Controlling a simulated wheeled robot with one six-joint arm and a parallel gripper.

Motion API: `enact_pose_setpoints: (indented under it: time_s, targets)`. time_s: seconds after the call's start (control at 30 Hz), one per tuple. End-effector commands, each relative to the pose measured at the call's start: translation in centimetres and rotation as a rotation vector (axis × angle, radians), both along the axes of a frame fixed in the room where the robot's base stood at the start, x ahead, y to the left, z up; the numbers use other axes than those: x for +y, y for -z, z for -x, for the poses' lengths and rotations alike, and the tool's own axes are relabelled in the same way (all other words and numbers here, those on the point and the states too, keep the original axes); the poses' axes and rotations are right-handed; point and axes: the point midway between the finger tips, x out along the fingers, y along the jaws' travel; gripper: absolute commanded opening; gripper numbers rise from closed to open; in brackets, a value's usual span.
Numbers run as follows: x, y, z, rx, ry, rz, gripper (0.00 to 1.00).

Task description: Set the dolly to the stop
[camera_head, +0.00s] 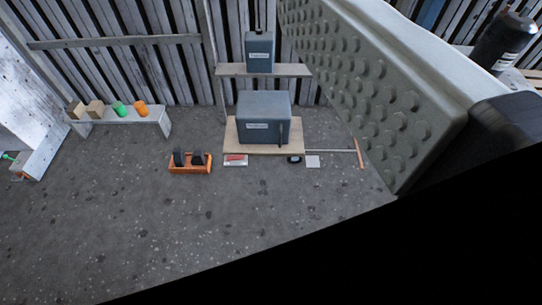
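A low wooden platform (231,136), which looks like the dolly, stands on the floor near the back fence. It carries a large blue-grey box (264,110) with a white label. A thin rod with a reddish crossbar (360,153) extends to its right. A dark round part (294,159), perhaps a wheel, shows at its front edge. An orange base with two dark upright pieces (190,166) lies to its left, apart from it; I cannot tell whether this is the stop. One large grey studded finger of my gripper (375,85) fills the upper right, close to the camera. The other finger is not clear.
A smaller blue-grey box (260,52) sits on a shelf (228,71) behind. A white bench (150,121) at left holds green, orange and brown pieces. A red-and-white plate (236,160) and pale square (313,162) lie in front. Grey floor is clear nearer me; black hides the lower right.

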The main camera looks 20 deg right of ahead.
Motion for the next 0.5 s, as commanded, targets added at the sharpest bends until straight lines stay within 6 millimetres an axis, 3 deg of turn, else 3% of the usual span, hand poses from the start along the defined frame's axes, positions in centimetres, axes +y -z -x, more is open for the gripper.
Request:
enact_pose_setpoints:
  time_s: [0.03, 0.17, 0.27, 0.5]
  targets:
    - [0.0, 0.0, -0.3, 0.001, 0.0, -0.001, 0.76]
    - [-0.1, 0.2, -2.1, 0.003, 0.003, -0.007, 0.51]
    - [-0.3, 0.5, -4.7, 0.005, 0.008, -0.015, 0.31]
    - [-0.9, 1.6, -11.5, 0.0, 0.024, -0.036, 0.29]
